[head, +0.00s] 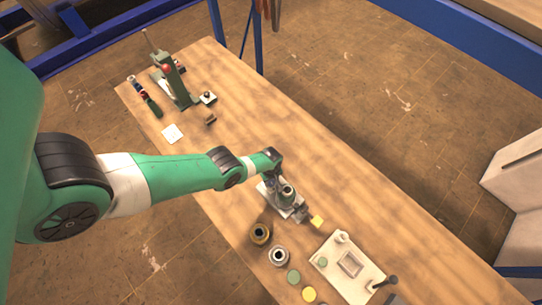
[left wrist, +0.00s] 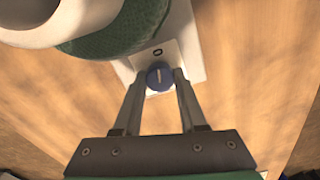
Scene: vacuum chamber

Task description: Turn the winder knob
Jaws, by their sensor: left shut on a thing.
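The winder (head: 282,202) stands on the wooden table in the head view, with a pale base and a dark green upper part. In the left wrist view its pale base (left wrist: 192,62) and green body (left wrist: 115,30) fill the top left. A round blue knob (left wrist: 159,75) with a white pointer line sits on the base, the line about upright in the picture. My left gripper (left wrist: 160,84) is shut on the knob, one finger on each side. In the head view the winder's knob is hidden. My right gripper is not in view.
A white tray (head: 330,262) is at the lower right. A green press-like device (head: 177,88) stands at the far left end. The table's right side is clear.

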